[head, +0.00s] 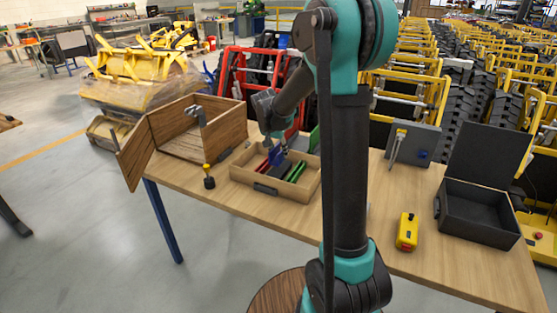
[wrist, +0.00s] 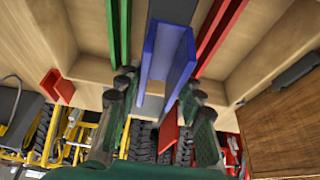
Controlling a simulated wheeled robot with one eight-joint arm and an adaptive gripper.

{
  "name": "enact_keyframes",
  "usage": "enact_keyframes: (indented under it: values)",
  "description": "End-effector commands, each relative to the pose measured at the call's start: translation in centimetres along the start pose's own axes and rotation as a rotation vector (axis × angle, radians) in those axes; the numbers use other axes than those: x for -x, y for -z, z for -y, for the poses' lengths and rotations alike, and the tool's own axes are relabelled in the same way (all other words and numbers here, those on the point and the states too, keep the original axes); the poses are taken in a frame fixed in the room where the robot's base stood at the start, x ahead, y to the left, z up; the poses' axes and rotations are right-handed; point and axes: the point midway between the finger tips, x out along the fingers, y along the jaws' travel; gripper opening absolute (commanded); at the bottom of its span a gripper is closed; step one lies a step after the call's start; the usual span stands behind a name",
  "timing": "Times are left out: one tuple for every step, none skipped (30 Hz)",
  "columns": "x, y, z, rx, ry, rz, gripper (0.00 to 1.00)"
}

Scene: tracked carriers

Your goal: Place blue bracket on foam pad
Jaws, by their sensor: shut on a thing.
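The blue bracket (head: 277,156) is upright between the fingers of my gripper (head: 275,144), over the shallow wooden tray (head: 258,188) on the table. In the wrist view the blue bracket (wrist: 163,55) is a channel shape, with the fingertips of my gripper (wrist: 158,90) shut on it from both sides. A dark grey piece (wrist: 172,10) shows beyond it in the tray; I cannot tell whether this is the foam pad. Red strips (wrist: 216,38) and green strips (wrist: 118,30) lie to either side. Whether the bracket touches the tray floor is unclear.
An open wooden box (head: 190,137) stands left of the tray, with a yellow-and-black knob (head: 208,178) in front of it. To the right are a yellow control box (head: 407,232) and an open dark case (head: 478,212). My arm hides part of the table's middle.

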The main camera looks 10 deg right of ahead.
Motion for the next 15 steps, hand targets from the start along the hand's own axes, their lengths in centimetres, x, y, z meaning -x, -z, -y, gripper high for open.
enact_keyframes:
  values:
    - [-0.3,-0.1,0.0,0.000,0.000,0.000,0.00]
    - [-0.4,-0.1,0.0,0.000,0.000,0.000,0.00]
    - [-0.8,-0.3,0.0,0.000,0.000,0.000,0.00]
    - [-1.1,-0.4,0.0,0.000,0.000,0.000,0.00]
    - [-1.5,-0.6,0.0,0.000,0.000,0.000,0.00]
    - [-2.0,-0.8,0.0,0.000,0.000,0.000,0.00]
    - [-2.5,-1.0,0.0,0.000,0.000,0.000,0.00]
    - [-2.8,-1.1,0.1,0.000,0.000,0.000,0.00]
    - [-3.2,-1.3,0.0,0.000,0.000,0.000,0.00]
    - [-3.5,-1.4,0.0,0.000,0.000,0.000,0.00]
    - [-3.6,-1.5,0.0,0.000,0.000,0.000,0.00]
    - [-3.8,-1.6,0.0,0.000,0.000,0.000,0.00]
    - [-3.9,-1.6,0.0,0.000,0.000,0.000,0.00]
    - [-3.9,-1.6,0.0,0.000,0.000,0.000,0.00]
    - [-3.9,-1.6,0.0,0.000,0.000,0.000,0.00]
